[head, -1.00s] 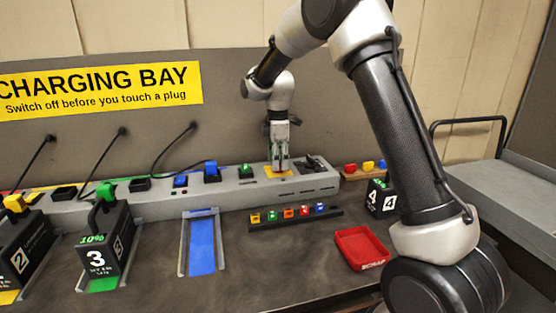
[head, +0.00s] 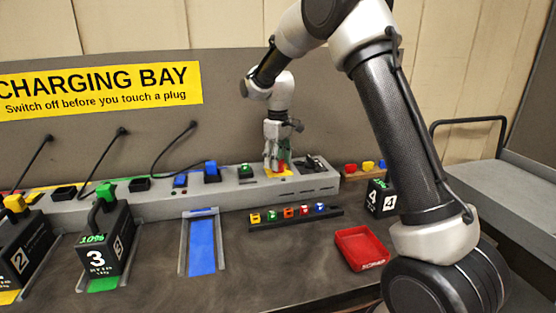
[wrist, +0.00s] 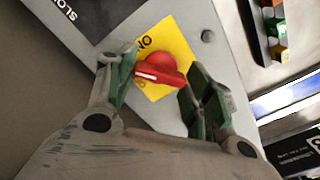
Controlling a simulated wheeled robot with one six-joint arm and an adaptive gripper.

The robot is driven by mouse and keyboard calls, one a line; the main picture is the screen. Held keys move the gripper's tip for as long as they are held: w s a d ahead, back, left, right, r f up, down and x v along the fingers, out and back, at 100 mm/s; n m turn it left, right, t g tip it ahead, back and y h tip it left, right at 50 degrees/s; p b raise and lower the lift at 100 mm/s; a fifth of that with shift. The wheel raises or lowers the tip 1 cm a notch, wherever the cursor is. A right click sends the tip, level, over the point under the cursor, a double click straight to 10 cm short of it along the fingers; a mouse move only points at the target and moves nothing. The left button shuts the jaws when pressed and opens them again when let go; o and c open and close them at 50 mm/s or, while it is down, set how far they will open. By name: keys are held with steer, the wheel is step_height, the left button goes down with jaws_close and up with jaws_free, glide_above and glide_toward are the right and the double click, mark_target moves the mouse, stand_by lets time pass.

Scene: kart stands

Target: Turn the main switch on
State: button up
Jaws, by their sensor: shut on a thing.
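The main switch is a red knob (wrist: 168,68) with a white mark, set on a yellow plate (wrist: 180,40). In the wrist view the letters ON show on the plate near the upper left of the knob; other lettering is partly hidden. My gripper (wrist: 162,80) has its green-padded fingers on either side of the knob and is shut on it. In the head view my gripper (head: 277,162) points down at the yellow plate (head: 285,175) on the grey rail, and the fingers mostly hide the knob.
The grey charging rail (head: 330,180) carries coloured plugs and sockets, with a blue plug (head: 211,168) to the left. A rack of coloured pieces (head: 295,220) and a red scrap tray (head: 361,248) lie in front. A block marked 4 (head: 380,197) stands to the right.

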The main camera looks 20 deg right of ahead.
steer(key=m, duration=0.3)
steer(key=shift+m, duration=2.3)
steer(key=shift+r, duration=0.1)
steer(key=o, duration=1)
step_height(320, 180, up, 12)
steer(key=shift+f, duration=0.1)
